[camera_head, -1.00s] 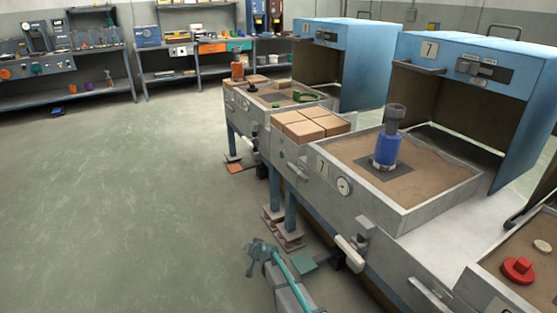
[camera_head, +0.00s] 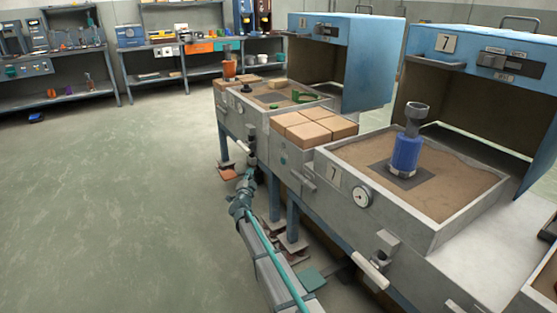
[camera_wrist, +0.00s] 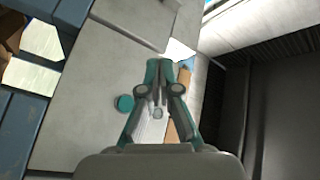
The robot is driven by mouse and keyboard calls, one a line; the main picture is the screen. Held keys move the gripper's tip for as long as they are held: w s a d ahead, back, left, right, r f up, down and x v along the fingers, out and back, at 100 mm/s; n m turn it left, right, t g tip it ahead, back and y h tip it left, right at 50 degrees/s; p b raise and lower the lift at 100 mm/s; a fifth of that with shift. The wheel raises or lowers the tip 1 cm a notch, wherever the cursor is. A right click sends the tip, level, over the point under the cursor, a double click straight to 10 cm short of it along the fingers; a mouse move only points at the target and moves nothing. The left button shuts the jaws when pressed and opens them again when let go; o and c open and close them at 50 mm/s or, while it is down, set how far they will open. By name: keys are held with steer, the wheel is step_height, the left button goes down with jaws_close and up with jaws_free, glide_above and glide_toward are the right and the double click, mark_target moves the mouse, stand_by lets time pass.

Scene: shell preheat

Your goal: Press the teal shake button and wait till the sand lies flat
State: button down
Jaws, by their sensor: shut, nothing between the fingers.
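The round teal button (camera_wrist: 124,103) is on a grey panel in the wrist view, left of my gripper (camera_wrist: 160,85). My gripper is shut and empty, and looks apart from the button. Brown sand (camera_head: 455,178) fills the near tray marked 7, with a slightly uneven surface. A blue cylinder with a grey cup-shaped top (camera_head: 407,153) stands upright in it on a dark square. The farther tray (camera_head: 325,101) also holds sand, too small to judge.
Tan blocks (camera_head: 314,129) sit between the two trays. Blue hoods (camera_head: 480,62) stand open behind them. A dial (camera_head: 361,197) and handles stick out from the bench front. Pedals (camera_head: 311,279) lie low beside the legs. The floor at left is clear.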

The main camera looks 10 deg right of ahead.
mark_target(283, 161)
steer(key=d+m+h, duration=0.1)
steer(key=d+r+m+h, duration=0.1)
steer(key=s+d+r+m+h, duration=0.1)
steer(key=h, duration=0.1)
steer(key=shift+s+d, duration=0.1)
steer(key=shift+d, duration=0.15)
steer(key=w+d+b, duration=0.2)
steer(key=w+d, duration=0.1)
steer(key=d, duration=0.5)
stand_by(0.4)
steer(key=shift+w+d, duration=0.1)
steer(key=shift+d, duration=0.15)
stand_by(1.1)
steer(key=shift+w+d, duration=0.1)
steer(key=shift+d, duration=0.15)
steer(key=shift+w+d, duration=0.15)
steer(key=shift+d, duration=0.25)
stand_by(1.0)
steer(key=shift+s+a+p, duration=0.3)
steer(key=shift+a+p, duration=0.05)
steer(key=shift+a, duration=0.45)
